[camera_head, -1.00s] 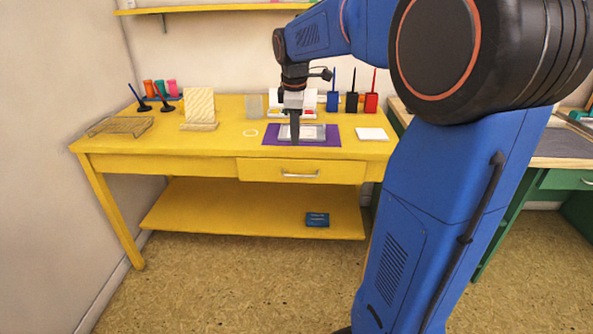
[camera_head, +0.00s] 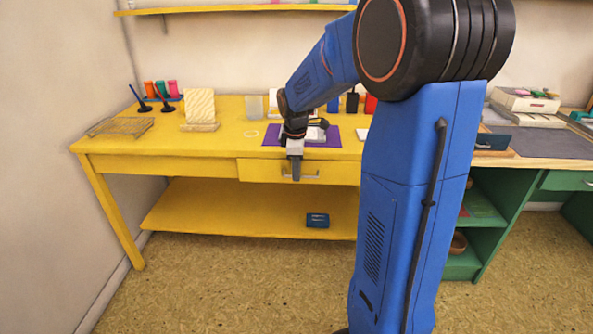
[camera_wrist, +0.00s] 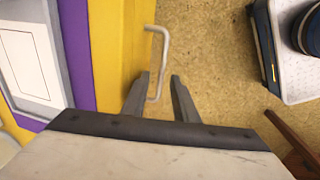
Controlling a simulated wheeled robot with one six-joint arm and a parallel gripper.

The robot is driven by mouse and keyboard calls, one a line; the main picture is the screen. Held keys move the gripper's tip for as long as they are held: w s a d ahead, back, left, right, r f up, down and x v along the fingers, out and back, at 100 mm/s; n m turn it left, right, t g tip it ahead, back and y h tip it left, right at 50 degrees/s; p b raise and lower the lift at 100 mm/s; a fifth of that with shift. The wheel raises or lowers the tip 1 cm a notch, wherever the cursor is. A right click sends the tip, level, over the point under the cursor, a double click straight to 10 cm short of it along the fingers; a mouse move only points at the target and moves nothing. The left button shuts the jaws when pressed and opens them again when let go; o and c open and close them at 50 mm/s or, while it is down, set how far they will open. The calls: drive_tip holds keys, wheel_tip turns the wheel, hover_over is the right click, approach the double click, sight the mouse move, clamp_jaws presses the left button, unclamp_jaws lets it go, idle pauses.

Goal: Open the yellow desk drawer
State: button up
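The yellow desk drawer (camera_head: 338,173) sits flush in the front of the yellow desk (camera_head: 125,163) and looks closed. Its silver bar handle (camera_head: 314,176) is partly hidden behind my gripper (camera_head: 296,179) in the head view. In the wrist view, my gripper (camera_wrist: 160,77) is open, with its two fingers apart. The handle (camera_wrist: 165,45) shows there as a pale bar standing off the yellow front, and its near end appears between the fingers. I cannot tell whether the fingers touch it.
A purple mat (camera_head: 333,137) with a grey-and-white pad lies on the desktop above the drawer. A dark blue box (camera_head: 317,220) lies on the desk's lower shelf (camera_head: 215,212). A green desk (camera_head: 555,180) stands to the right.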

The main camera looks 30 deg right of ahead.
drive_tip(key=shift+f, duration=0.15)
drive_tip(key=shift+c, duration=0.2)
clamp_jaws()
idle(1.2)
